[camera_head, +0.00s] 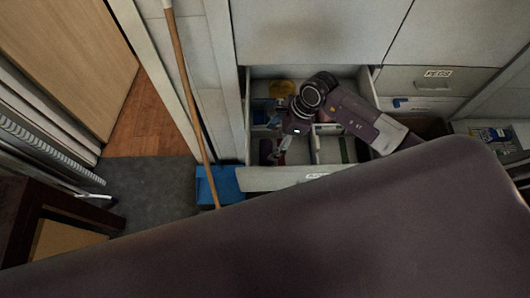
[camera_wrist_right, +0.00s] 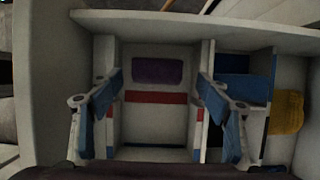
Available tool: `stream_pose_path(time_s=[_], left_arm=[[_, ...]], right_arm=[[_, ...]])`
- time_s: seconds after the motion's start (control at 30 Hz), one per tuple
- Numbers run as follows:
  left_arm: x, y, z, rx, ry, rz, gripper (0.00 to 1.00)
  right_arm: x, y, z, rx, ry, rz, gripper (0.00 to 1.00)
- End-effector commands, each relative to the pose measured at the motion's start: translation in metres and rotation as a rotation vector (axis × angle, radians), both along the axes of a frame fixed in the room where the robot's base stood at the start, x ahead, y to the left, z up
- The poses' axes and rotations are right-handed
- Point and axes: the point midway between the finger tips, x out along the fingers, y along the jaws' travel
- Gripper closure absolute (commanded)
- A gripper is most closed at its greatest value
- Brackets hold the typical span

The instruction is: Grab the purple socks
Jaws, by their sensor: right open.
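The purple socks appear in the right wrist view as a small folded purple bundle (camera_wrist_right: 158,71) at the far end of a narrow white drawer compartment. My right gripper (camera_wrist_right: 159,88) is open, with one blue-padded finger on each side of that compartment and the purple bundle between and beyond them. Nothing is held. In the head view my right gripper (camera_head: 280,151) points down into the left part of the open drawer (camera_head: 270,179). The socks cannot be made out clearly there. My left gripper is not in view.
The compartment has thin divider walls close to both fingers. A red strip (camera_wrist_right: 155,97) lies nearer than the purple bundle. A yellow item (camera_wrist_right: 286,112) sits in the right compartment. A wooden pole (camera_head: 190,95) leans left of the drawer, beside a blue box (camera_head: 222,185).

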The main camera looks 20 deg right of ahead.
Motion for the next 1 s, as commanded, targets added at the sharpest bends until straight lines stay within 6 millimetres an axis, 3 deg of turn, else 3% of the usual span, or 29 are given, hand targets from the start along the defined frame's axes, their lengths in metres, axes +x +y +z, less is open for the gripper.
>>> stream_pose_path(time_s=[0.6,0.93,1.0], left_arm=[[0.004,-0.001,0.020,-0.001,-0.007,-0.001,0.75],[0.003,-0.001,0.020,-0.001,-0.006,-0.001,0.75],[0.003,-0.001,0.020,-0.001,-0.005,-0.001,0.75]], right_arm=[[0.002,0.024,-0.059,0.001,0.004,-0.002,0.30],[0.003,0.025,-0.064,0.000,0.001,0.000,0.30],[0.003,0.025,-0.064,0.000,0.001,0.000,0.37]])
